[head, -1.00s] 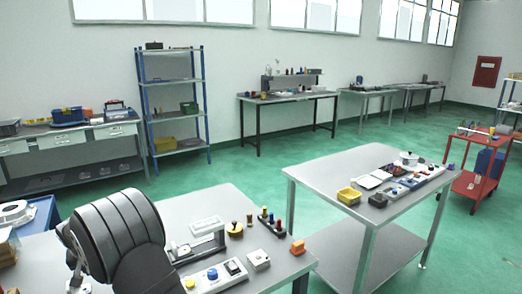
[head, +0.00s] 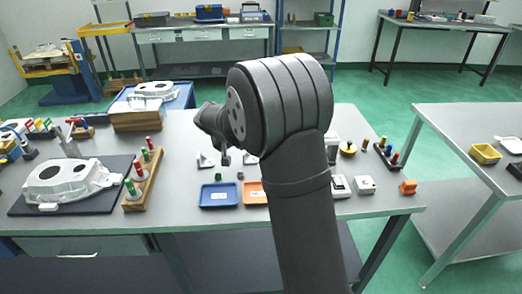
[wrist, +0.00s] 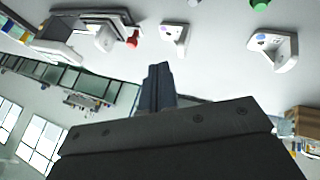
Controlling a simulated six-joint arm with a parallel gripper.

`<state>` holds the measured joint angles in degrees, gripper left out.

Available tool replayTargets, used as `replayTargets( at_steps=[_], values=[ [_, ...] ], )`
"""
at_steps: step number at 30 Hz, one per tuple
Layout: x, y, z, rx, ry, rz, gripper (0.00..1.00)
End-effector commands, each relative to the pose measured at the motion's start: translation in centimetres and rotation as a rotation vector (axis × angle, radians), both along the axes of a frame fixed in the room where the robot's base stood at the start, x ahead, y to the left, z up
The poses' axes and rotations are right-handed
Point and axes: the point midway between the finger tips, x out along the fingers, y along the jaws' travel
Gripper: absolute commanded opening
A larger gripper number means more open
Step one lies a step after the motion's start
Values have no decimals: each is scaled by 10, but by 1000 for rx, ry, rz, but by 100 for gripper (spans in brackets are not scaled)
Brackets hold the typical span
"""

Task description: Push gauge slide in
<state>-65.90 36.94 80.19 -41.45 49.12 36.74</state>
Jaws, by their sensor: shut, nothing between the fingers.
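The gauge is mostly hidden behind my arm in the head view; a pale part that seems to belong to it (head: 332,150) shows at the arm's right edge. In the wrist view, a grey and white fixture with a dark frame (wrist: 85,22) and a red knob (wrist: 133,40) stands at the upper left; it may be the gauge, and how far its slide sits cannot be told. My gripper (head: 225,158) points down over the bench, left of my arm and apart from the gauge. It is shut and empty, its fingers together in the wrist view (wrist: 158,80).
Two pale brackets (head: 205,160) (head: 250,159) stand near my gripper. A blue tray (head: 219,195) and an orange tray (head: 254,193) lie in front. A casting (head: 70,182) and peg rack (head: 144,178) are left. Boxes (head: 365,185) and an orange block (head: 408,187) are right.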

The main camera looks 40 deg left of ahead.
Motion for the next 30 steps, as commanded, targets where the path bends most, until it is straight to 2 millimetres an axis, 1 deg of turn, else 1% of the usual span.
replayTargets(
  at_steps=[2, 5, 8, 15, 18, 21, 24, 30],
  values=[
    [2, -2, -2, -7, -9, 5, 0],
    [9, -1, -12, -9, -9, 5, 0],
    [21, 0, -27, -9, -8, 3, 0],
    [51, 6, -69, -7, -7, 3, 0],
    [63, 6, -83, -7, -7, 1, 0],
    [78, -3, -79, -4, -8, 2, 0],
    [86, -8, -79, -4, -8, 2, 0],
    [94, -13, -78, -4, -8, 5, 0]
  ],
)
